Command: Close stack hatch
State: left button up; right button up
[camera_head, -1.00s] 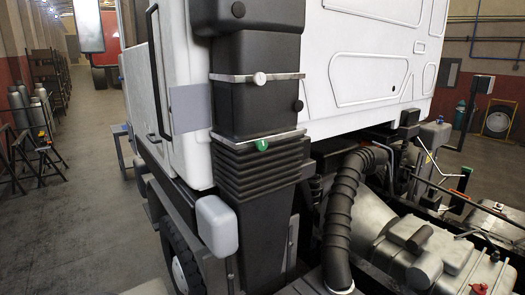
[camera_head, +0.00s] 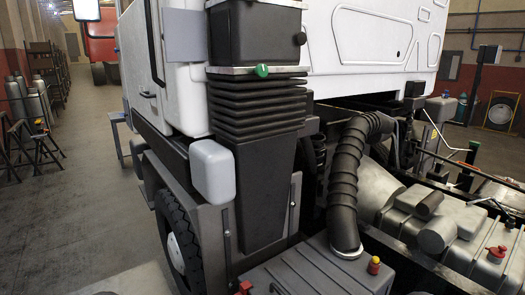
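The black stack (camera_head: 253,130) stands upright behind the white cab, with a box-shaped upper section (camera_head: 255,36) above ribbed bellows (camera_head: 255,100). A metal strip crosses the bottom of the box, with a green knob (camera_head: 262,70) on it. A black knob (camera_head: 299,39) sits on the right side of the box. Another metal strip is partly visible at the top edge, and the stack above it is cut off. I cannot tell which part is the hatch or whether it is open. Neither gripper is in view.
A white cab (camera_head: 369,60) stands behind the stack. A light-grey rounded box (camera_head: 212,171) juts out at left. A black corrugated hose (camera_head: 345,185) and a grey tank (camera_head: 440,220) are on the right. A grey case (camera_head: 315,270) is below. The aisle at left has free floor.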

aim_at(184, 34)
jog(key=k, duration=0.65)
jog(key=i+j+z, duration=0.1)
jog(key=z, duration=1.55)
jog(key=j, duration=1.6)
jog(key=j+z, duration=0.1)
jog(key=j, duration=1.45)
jog(key=k+j, duration=0.15)
jog(key=j, duration=1.45)
jog(key=i+z, duration=0.05)
